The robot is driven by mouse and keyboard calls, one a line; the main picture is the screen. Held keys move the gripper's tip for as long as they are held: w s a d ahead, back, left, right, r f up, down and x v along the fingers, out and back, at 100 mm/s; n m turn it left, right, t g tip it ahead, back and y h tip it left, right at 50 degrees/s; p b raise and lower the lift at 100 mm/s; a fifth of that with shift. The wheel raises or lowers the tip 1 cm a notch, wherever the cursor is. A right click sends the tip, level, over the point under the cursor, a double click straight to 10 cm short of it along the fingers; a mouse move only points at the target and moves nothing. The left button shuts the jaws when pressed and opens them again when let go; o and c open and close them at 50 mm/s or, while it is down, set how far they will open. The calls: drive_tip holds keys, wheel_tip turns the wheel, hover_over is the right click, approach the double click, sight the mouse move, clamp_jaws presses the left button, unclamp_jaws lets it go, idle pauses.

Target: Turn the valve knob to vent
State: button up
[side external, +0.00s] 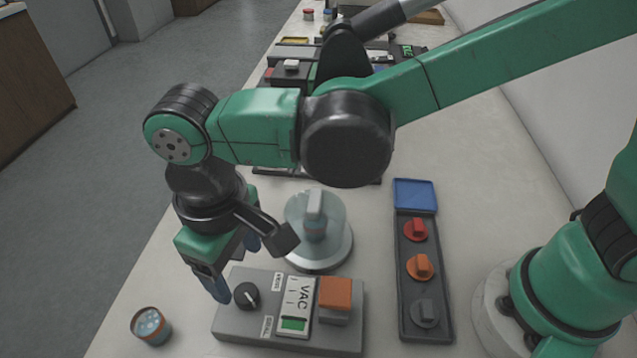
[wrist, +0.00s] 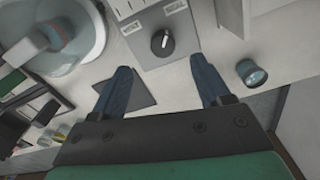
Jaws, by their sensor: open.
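The valve knob (side external: 245,295) is a round black dial with a white pointer mark, on the grey VAC box (side external: 235,330). In the wrist view, the knob (wrist: 162,43) lies just beyond the fingertips, roughly centred between them. A label reading VENT (wrist: 131,27) is on its upper left, and a second small label (wrist: 176,8) is on its upper right. The pointer is near upright in that view, between the labels. My gripper (side external: 237,273) is open and empty, with its blue fingers pointing down near the knob. It also shows in the wrist view (wrist: 160,65). Contact is not visible.
The box also carries a green indicator (side external: 293,324) and an orange block (side external: 336,293). A glass-domed vessel (side external: 316,235) stands behind it. A small cup (side external: 151,326) sits left of the box. A dark tray (side external: 441,320) with red, orange and grey knobs lies right.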

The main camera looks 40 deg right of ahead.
sight(245, 293)
drive_tip(key=shift+s+a+f, duration=0.15)
drive_tip(key=shift+a+f, duration=0.05)
drive_tip(key=shift+f, duration=2.7)
clamp_jaws()
